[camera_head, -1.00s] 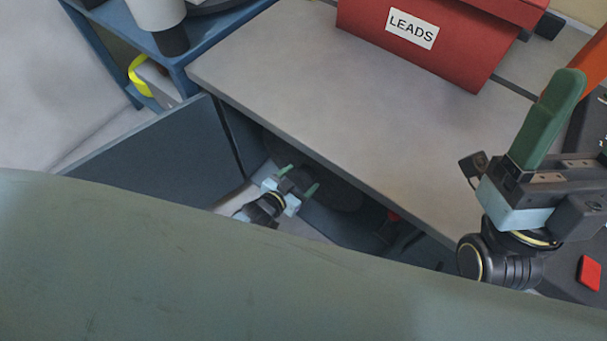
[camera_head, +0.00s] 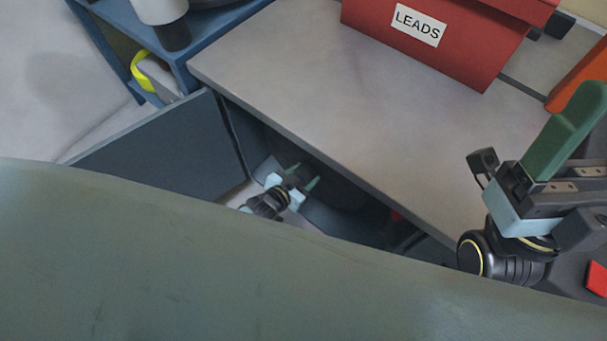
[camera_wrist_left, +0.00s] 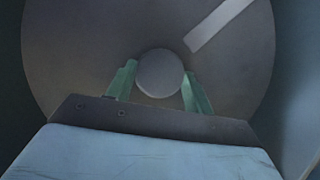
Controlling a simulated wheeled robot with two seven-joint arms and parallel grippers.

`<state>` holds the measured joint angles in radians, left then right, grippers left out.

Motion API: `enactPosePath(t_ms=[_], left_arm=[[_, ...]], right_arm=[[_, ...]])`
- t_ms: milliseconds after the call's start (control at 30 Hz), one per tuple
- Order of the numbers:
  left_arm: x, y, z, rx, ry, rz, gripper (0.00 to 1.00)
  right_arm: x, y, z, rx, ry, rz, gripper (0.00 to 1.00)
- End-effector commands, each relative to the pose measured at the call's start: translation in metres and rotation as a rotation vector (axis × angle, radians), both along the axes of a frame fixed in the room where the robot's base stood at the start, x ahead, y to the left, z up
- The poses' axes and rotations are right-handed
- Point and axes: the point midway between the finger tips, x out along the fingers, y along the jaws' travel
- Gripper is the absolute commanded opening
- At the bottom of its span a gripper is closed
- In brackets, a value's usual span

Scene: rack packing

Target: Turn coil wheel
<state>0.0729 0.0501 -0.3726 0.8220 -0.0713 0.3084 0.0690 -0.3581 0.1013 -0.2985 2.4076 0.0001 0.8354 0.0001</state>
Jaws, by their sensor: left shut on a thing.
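The coil wheel (camera_wrist_left: 90,45) is a dark round disc with a pale stripe near its upper right and a round knob (camera_wrist_left: 159,73) at its middle. In the head view the wheel (camera_head: 345,188) shows only dimly in the shadow under the worktop. My left gripper (camera_head: 307,173) reaches into the cabinet and faces the wheel. In the left wrist view its two green fingers (camera_wrist_left: 159,82) stand on either side of the knob, shut on it. My right gripper (camera_head: 580,110) is raised at the right, clear of the wheel; its finger gap is not visible.
The grey worktop (camera_head: 330,90) overhangs the wheel. An open cabinet door (camera_head: 165,150) stands left of my left gripper. A red LEADS box (camera_head: 440,55) sits on the worktop. A blue shelf (camera_head: 205,50) with a yellow ring (camera_head: 140,72) stands at the upper left.

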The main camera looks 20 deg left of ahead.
Motion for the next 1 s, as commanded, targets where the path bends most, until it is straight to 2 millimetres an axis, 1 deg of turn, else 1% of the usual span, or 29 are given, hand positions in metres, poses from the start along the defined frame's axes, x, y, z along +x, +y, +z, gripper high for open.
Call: enactPosePath(t_ms=[200,367,1000], left_arm=[[0.0001,0.0008,-0.0002,-0.010,0.004,-0.001,0.11],[0.0001,0.0015,-0.0005,-0.060,0.026,-0.002,0.11],[0.0012,0.0044,-0.0020,-0.462,0.194,0.000,0.11]], right_arm=[[0.0000,0.0000,0.0000,0.000,0.000,0.000,0.74],[0.0000,-0.0001,0.0000,0.000,0.001,0.000,0.74],[0.0001,-0.0002,-0.0002,0.000,0.001,0.000,0.74]])
